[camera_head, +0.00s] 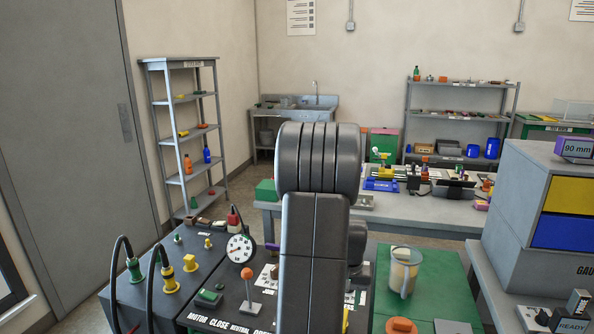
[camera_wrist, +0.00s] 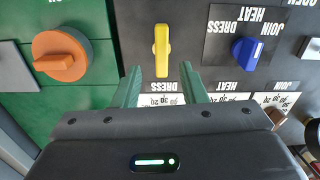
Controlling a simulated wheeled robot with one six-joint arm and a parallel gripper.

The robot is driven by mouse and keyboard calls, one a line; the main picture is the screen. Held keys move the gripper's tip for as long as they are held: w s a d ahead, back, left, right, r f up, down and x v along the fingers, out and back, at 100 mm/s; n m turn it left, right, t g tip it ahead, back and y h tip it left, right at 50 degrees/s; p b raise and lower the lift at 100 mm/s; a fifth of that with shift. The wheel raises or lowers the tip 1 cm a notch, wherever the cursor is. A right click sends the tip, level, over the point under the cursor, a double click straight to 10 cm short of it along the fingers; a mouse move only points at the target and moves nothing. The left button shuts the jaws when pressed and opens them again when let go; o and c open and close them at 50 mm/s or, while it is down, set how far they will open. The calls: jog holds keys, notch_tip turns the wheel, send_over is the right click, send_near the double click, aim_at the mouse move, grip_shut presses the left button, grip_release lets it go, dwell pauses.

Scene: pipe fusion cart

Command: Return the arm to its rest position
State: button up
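My gripper (camera_wrist: 163,80) shows in the wrist view with its two green fingers apart and nothing between them. Its fingertips point at a dark control panel. A yellow lever knob (camera_wrist: 161,50) stands on the panel just past the fingertips, and I see no contact with it. In the head view my dark arm (camera_head: 314,230) rises in the middle of the picture and hides part of the cart. My gripper is hidden in that view.
Around the gripper are an orange knob (camera_wrist: 60,56) and a blue knob (camera_wrist: 249,51). Near my arm stand a pressure gauge (camera_head: 240,248), an orange-topped lever (camera_head: 248,288) and a clear jug (camera_head: 403,271) on a green surface. A grey drawer cabinet (camera_head: 515,215) stands right.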

notch_tip(320, 180, down, 6)
jog(key=shift+r, duration=0.15)
jog(key=shift+n, duration=0.4)
